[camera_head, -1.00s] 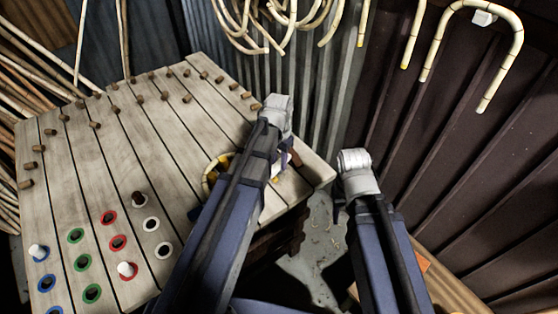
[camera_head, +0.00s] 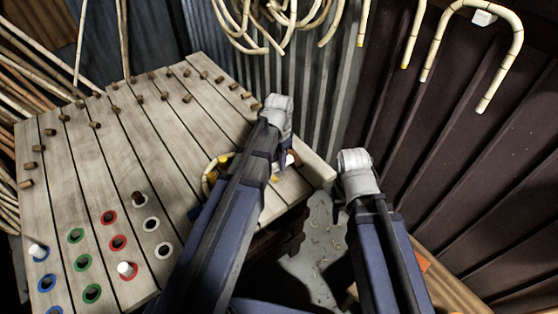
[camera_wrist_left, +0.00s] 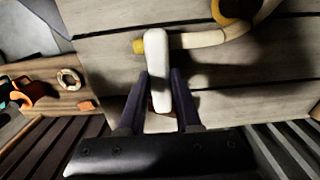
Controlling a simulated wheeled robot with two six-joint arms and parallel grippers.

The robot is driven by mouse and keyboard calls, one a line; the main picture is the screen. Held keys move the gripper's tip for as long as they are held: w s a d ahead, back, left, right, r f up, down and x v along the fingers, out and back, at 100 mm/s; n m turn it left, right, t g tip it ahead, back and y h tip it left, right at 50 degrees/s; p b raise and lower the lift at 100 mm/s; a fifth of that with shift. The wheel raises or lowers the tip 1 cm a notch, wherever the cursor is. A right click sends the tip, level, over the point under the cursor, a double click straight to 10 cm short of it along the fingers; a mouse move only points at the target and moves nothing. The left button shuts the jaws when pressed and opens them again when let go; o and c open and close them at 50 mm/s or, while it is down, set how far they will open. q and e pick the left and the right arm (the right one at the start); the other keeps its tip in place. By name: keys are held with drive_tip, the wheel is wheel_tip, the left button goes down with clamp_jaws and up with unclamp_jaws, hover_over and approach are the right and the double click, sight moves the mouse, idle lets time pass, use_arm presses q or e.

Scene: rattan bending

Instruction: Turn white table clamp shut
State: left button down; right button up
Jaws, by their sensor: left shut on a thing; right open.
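The white table clamp (camera_wrist_left: 157,60) shows in the left wrist view as a long rounded bar beside the yellow-tipped end of a rattan cane (camera_wrist_left: 200,40), over the table planks. My left gripper (camera_wrist_left: 161,88) has its two dark fingers on either side of the bar and is shut on it. In the head view a small white part of the clamp (camera_head: 290,160) shows beside my left forearm, near the table's right corner. The forearm hides the left fingers there. My right arm is right of the table; its gripper fingers are hidden.
The plank table (camera_head: 160,130) carries several brown pegs, coloured rings and white-topped pegs (camera_head: 127,269). A curved cane (camera_head: 209,180) lies partly behind my left arm. Bent canes (camera_head: 515,50) hang on the dark wall. Bare floor (camera_head: 318,240) shows between my arms.

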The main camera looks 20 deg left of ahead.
use_arm(q)
drive_tip(key=c, duration=0.6)
unclamp_jaws()
wheel_tip(320, 180, up, 8)
drive_tip(key=p, duration=0.8)
drive_tip(key=shift+f, duration=0.1)
drive_tip(key=s+d+n+y, duration=0.1)
drive_tip(key=s+d+n, duration=0.3)
drive_tip(key=s+d, duration=0.6)
drive_tip(key=s, duration=0.4)
drive_tip(key=shift+s+d, duration=0.25)
drive_tip(key=shift+d, duration=0.1)
